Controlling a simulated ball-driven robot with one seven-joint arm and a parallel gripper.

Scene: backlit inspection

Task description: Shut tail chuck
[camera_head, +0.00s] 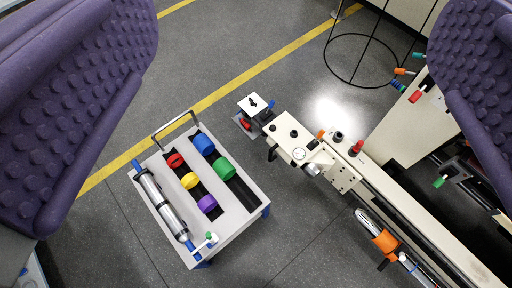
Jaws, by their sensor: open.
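My gripper (295,105) is open and empty, with one purple studded finger at the left edge and the other at the upper right. Between and well beyond the fingers is a cream machine with a long bed. Its tailstock (292,138) sits at the bed's near-left end and carries a round dial. A small metal chuck (312,170) sticks out at the tailstock's lower right side. I take it for the tail chuck; it is too small to tell whether it is open or shut. My gripper is apart from it.
A white cart (226,228) with several coloured rings and a metal cylinder (163,205) stands left of the machine. A black wire stand (362,58) is at the upper right. An orange-banded tool (385,242) lies low right. Grey floor is clear at upper middle.

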